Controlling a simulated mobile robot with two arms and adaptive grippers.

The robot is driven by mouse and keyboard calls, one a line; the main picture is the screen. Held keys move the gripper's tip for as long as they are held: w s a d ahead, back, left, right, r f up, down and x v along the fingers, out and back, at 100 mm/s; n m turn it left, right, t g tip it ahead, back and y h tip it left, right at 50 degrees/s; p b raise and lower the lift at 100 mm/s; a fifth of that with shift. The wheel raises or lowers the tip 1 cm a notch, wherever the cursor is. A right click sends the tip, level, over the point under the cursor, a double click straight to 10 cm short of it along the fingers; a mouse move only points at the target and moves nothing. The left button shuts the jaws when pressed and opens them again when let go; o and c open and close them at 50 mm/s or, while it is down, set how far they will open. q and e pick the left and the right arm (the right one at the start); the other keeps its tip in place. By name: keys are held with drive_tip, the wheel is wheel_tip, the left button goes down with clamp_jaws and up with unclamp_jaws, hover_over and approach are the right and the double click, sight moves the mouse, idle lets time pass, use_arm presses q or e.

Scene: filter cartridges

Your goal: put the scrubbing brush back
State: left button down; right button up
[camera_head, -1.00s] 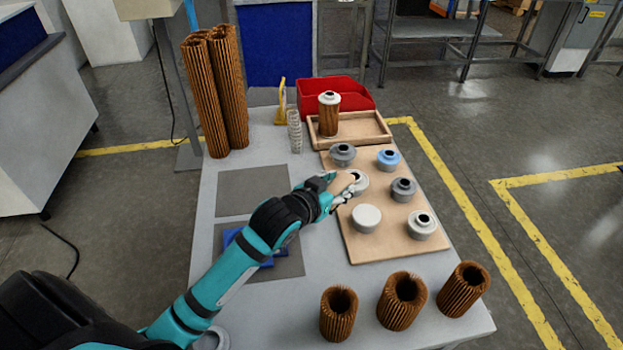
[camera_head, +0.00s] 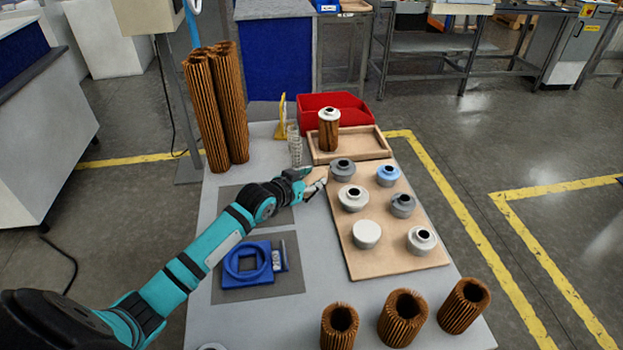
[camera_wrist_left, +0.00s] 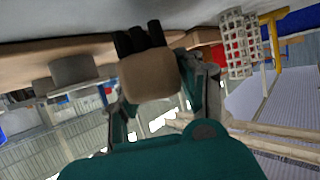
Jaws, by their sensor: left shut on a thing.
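My left gripper (camera_head: 312,184) is shut on the scrubbing brush (camera_head: 317,173), a small tan block. In the left wrist view the brush (camera_wrist_left: 150,77) sits between the fingers of the gripper (camera_wrist_left: 165,98), with dark bristle tufts pointing to the top of the picture. In the head view the brush is partly hidden by the fingers. It is by the left edge of the cap board (camera_head: 362,262), just in front of the wooden tray (camera_head: 366,150). Whether it touches anything below cannot be told. My right gripper is not in view.
Several caps, one of them blue (camera_head: 387,176), stand on the board. A pleated cartridge (camera_head: 329,134) stands in the tray. A mesh tube (camera_head: 295,148), yellow stand (camera_head: 282,118) and red bin (camera_head: 342,102) are behind. A blue fixture (camera_head: 247,264) lies front left; pleated cylinders (camera_head: 402,318) stand in front.

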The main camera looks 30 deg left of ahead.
use_arm(q)
drive_tip(key=shift+f, duration=0.25)
drive_tip(key=shift+f, duration=0.3)
drive_tip(key=c, duration=0.8)
unclamp_jaws()
drive_tip(key=shift+r, duration=0.25)
drive_tip(key=v, duration=0.7)
drive_tip(key=shift+s+r, duration=0.25)
drive_tip(key=shift+r, duration=0.1)
